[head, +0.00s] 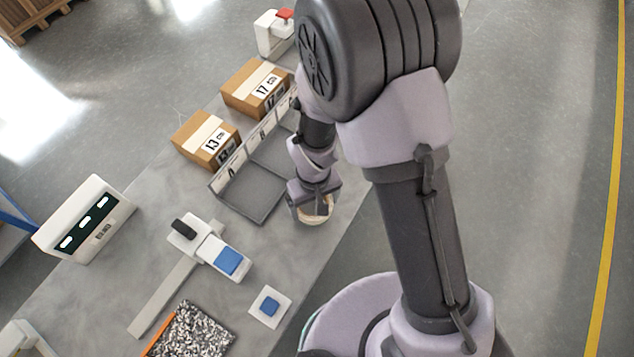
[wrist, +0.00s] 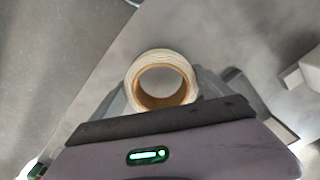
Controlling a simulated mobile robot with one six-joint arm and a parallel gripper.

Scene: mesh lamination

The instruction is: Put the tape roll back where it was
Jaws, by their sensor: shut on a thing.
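The tape roll (wrist: 187,65) is a pale ring with a brown cardboard core. In the wrist view it sits between the fingers of my gripper (wrist: 162,88), which is shut on it. In the head view the tape roll (head: 317,217) shows just under my gripper (head: 313,208), near the table's right edge, to the right of the grey tray. My gripper hides part of the roll there. I cannot tell whether the roll touches the table.
The grey divided tray (head: 245,193) lies left of my gripper. Boxes marked 13 cm (head: 205,140) and 17 cm (head: 255,88) stand behind it. A white device with a blue pad (head: 229,261), a small blue-topped square (head: 270,306) and a speckled mat (head: 192,332) lie nearer the front.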

